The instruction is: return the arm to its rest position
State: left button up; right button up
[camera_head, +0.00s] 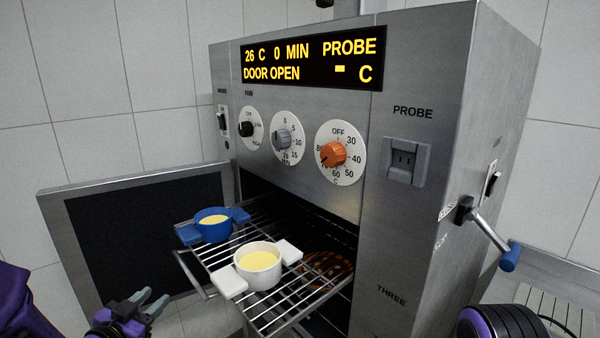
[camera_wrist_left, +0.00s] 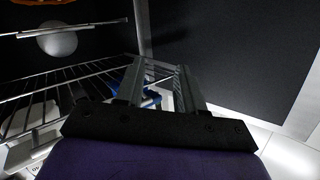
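My left gripper (camera_head: 150,299) is at the lower left, in front of the open oven door and left of the pulled-out rack. Its two fingers stand apart with nothing held; in the left wrist view the gripper (camera_wrist_left: 158,72) also shows them apart. My right arm shows only as a purple and black link at the lower right; its gripper is out of view.
The oven (camera_head: 290,105) has its door (camera_head: 145,225) swung open to the left. Its wire rack (camera_head: 222,262) is pulled out, with a blue pot (camera_head: 213,235) and a white pot (camera_head: 258,275) of yellow content on it. A blue-tipped lever (camera_head: 487,232) sticks out at the right.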

pick_arm(q)
jog(key=s+f+n+g+y, duration=0.3)
jog(key=s+f+n, duration=0.3)
jog(key=f, duration=0.5)
jog(key=s+f+n+g+y, duration=0.2)
jog(key=s+f+n+g, duration=0.2)
jog(key=s+f, duration=0.45)
jog(key=s+d+f+g, duration=0.1)
jog(key=s+f+g, duration=0.1)
jog(key=s+f, duration=0.4)
jog(key=s+d+f+n+g, duration=0.1)
jog(key=s+f+g, duration=0.2)
jog(key=s, duration=0.9)
notch_tip(320, 180, down, 3)
jog(key=shift+d+f+y, duration=0.1)
jog(key=shift+d+y, duration=0.15)
jog(key=shift+y, duration=0.05)
